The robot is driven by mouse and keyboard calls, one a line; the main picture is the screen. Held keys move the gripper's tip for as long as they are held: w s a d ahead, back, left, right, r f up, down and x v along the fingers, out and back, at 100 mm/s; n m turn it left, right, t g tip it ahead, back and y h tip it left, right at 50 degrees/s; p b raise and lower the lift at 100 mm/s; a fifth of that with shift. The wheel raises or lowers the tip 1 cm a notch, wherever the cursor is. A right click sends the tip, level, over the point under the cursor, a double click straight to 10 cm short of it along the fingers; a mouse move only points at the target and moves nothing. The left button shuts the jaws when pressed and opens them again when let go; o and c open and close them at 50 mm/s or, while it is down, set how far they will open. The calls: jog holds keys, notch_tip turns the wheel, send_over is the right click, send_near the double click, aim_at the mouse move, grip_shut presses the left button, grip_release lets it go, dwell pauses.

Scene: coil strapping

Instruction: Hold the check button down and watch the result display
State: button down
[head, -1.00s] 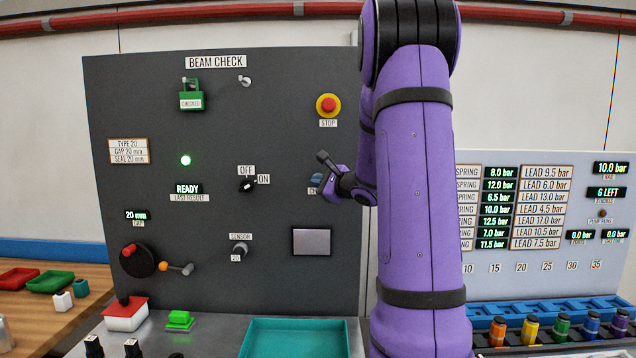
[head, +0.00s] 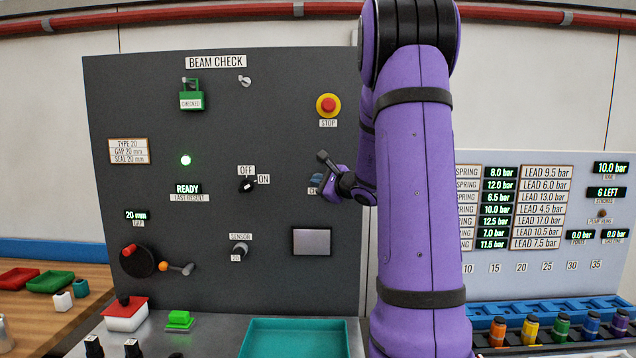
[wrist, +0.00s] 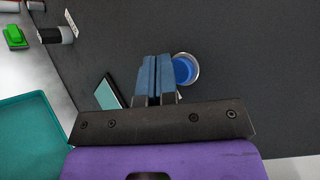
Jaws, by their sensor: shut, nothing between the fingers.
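The blue round check button (wrist: 183,70) with its pale ring shows in the wrist view, just right of my fingertips. In the head view my gripper (head: 318,184) is at the panel and mostly covers the button and its label. My gripper's blue fingers (wrist: 154,78) are closed together with nothing between them. Their tips appear beside the button; I cannot tell whether they touch it. The result display (head: 188,188) reads READY above the label LAST RESULT. A green lamp (head: 186,160) above it is lit.
The BEAM CHECK panel (head: 280,100) also carries a red STOP button (head: 328,105), an OFF/ON switch (head: 248,185), a sensor knob (head: 240,248) and a grey screen (head: 311,242). A teal tray (head: 295,322) lies below. A green padlock (head: 191,99) marked CHECKED hangs at the upper left.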

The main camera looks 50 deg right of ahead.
jog(key=shift+w+d, duration=0.1)
jog(key=shift+w+d, duration=0.2)
jog(key=shift+w+d, duration=0.3)
jog(key=shift+d, duration=0.05)
dwell(1.8)
jog(key=shift+s, duration=0.1)
jog(key=shift+s+a, duration=0.5)
jog(key=shift+a, duration=0.15)
jog(key=shift+s+a, duration=0.8)
jog(key=shift+a, duration=0.2)
jog(key=shift+s+a, duration=0.8)
jog(key=shift+a, duration=0.15)
